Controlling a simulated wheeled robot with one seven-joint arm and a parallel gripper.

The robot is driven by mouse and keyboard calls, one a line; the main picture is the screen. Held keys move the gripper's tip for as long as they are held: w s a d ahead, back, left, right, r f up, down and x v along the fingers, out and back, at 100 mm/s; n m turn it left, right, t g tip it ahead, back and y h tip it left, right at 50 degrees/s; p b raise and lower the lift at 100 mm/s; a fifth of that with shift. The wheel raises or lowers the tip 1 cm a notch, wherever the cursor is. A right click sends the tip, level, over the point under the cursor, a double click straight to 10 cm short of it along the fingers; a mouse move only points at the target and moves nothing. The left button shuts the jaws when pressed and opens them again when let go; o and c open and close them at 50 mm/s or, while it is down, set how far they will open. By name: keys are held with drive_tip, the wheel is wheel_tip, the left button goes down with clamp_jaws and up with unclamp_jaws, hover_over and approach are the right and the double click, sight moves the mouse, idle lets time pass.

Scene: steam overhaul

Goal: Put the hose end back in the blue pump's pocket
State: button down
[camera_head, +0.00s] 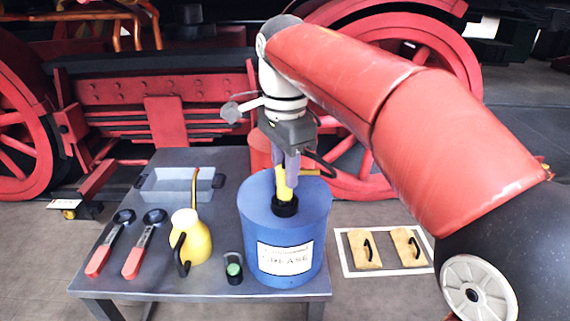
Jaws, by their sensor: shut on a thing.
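The blue pump (255,235) is a drum with a white label, which seems to read GREASE, standing at the right end of the grey table. On its top is a black round collar (285,208), which looks like the pocket. My gripper (286,168) points down above the drum's top, shut on the yellow hose end (284,188). The yellow piece stands about upright, its lower end at the black collar. I cannot tell how deep it sits in it. A dark hose (322,164) curves to the right beside my gripper. The fingers hide the hose end's upper part.
On the table (200,282) are a yellow oil can (194,242), a green-topped button (233,270), two red-handled wrenches (146,245) and a grey tray (150,198). Two wooden pads (364,250) lie on a white-edged floor panel at right. Red locomotive wheels stand behind.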

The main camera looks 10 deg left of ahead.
drive_tip(key=shift+f, duration=0.2)
drive_tip(key=c, duration=1)
unclamp_jaws()
drive_tip(key=shift+o, duration=0.2)
wheel_tip(320, 180, up, 8)
drive_tip(key=shift+f+p, duration=0.25)
drive_tip(key=shift+p, duration=0.9)
drive_tip(key=shift+d+r, duration=0.15)
drive_tip(key=shift+d, duration=0.15)
drive_tip(key=s+d+f+n+t, duration=0.2)
drive_tip(key=s+d+f, duration=0.3)
drive_tip(key=d, duration=0.3)
drive_tip(key=s+d+f+n+t, duration=0.1)
drive_tip(key=s+d+f+n, duration=0.3)
drive_tip(key=d, duration=0.5)
drive_tip(key=s+d+f+n+t, duration=0.2)
drive_tip(key=s+d+f+n, duration=0.1)
drive_tip(key=s+d+f, duration=0.3)
wheel_tip(320, 180, down, 2)
drive_tip(key=shift+d+f+t, duration=0.2)
drive_tip(key=shift+d+t, duration=0.1)
drive_tip(key=shift+d, duration=0.9)
